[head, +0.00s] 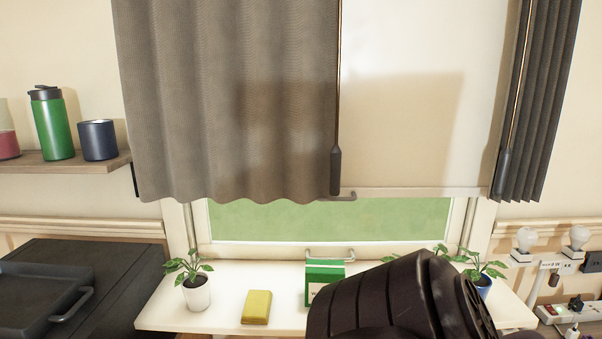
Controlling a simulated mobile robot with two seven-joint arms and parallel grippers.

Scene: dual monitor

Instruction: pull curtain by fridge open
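A grey-brown curtain (235,100) hangs spread across the left half of the window. A thin wand with a dark handle (335,170) hangs at its right edge. A second, darker curtain (541,100) hangs bunched at the right side of the window, with its own wand handle (502,172). No fridge shows in this view. A dark, ridged part of my own arm fills the lower middle right, in front of the sill. I see neither gripper's fingers, and nothing touches the curtains or wands.
A pale blind (415,120) covers the upper window. The white sill (225,317) holds a left potted plant (196,291), a yellow sponge (257,307) and a green box (324,270). A shelf (70,163) with a green bottle (52,125) and dark cup (98,140) stands left.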

